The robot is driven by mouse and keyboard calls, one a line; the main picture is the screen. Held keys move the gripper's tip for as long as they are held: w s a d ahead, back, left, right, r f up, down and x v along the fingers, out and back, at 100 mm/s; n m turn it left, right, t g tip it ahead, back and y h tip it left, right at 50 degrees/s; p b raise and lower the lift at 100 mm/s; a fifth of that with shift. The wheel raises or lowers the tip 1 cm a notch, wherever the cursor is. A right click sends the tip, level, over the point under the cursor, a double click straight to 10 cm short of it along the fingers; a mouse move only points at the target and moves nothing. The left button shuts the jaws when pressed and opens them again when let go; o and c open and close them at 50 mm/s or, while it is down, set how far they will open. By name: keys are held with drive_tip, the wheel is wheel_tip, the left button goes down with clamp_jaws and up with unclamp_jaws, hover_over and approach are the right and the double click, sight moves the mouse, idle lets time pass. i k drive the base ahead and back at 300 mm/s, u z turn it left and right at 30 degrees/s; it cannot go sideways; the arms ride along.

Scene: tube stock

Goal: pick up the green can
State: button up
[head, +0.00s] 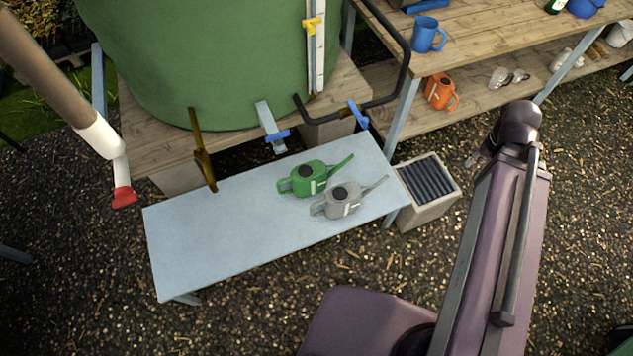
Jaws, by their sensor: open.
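The green can (308,178) is a small watering can with a dark round opening on top and a pale label. It stands upright on the light blue bench (215,235), toward its right part, with its spout pointing up and right. A grey watering can (343,199) of similar shape stands just in front and to the right of it, very near it. I cannot tell whether the two touch. My purple arm rises at the right, apart from both cans. I cannot make out my gripper in this view.
A large green tank (200,60) with taps stands behind the bench on a wooden stand. A white downpipe (103,138) with a red end is at left. A box with dark slats (427,185) stands right of the bench. Wooden shelves hold a blue jug (425,36) and an orange can (438,92). The bench's left half is clear.

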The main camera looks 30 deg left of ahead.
sight(309, 179)
drive_tip(key=z, duration=0.05)
drive_tip(key=k, duration=1.75)
drive_tip(key=u, duration=1.05)
drive_tip(key=i, duration=1)
